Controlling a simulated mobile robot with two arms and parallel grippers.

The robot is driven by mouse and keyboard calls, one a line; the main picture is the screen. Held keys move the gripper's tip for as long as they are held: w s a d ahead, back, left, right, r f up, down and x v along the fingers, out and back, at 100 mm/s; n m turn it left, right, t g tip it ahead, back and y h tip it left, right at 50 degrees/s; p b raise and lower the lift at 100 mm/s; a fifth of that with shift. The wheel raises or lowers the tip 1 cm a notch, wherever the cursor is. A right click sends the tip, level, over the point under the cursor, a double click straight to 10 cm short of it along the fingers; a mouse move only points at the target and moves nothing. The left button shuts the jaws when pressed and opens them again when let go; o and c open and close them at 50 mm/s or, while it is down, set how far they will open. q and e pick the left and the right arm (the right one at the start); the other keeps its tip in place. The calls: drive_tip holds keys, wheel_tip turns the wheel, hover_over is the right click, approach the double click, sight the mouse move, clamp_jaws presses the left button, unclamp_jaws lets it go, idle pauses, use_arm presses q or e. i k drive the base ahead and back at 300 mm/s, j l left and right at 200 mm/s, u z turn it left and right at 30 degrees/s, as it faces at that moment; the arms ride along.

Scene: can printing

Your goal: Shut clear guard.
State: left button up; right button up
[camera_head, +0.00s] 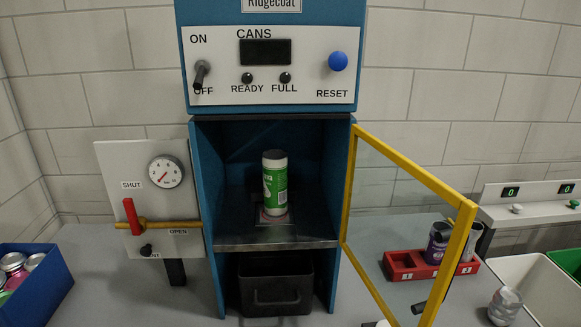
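The clear guard (352,180) is a transparent pane in a yellow frame. It stands open, hinged at the right edge of the blue machine's chamber and swung out to the right toward me. A small dark piece (419,307) shows by its lower free edge. The chamber front is uncovered. A green and white can (274,184) stands upright inside on a small plate. I make out neither of my grippers in this view.
A red numbered rack (402,264) with a purple can (438,243) is right, partly behind the guard. A blue box of cans (45,288) is left. A black drawer (275,287) sits below the chamber.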

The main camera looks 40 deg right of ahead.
sight(458, 236)
drive_tip(key=k+l, duration=0.1)
drive_tip(key=l, duration=0.45)
drive_tip(key=k+l, duration=0.1)
drive_tip(key=l, duration=0.5)
drive_tip(key=k+l, duration=0.1)
drive_tip(key=l, duration=0.45)
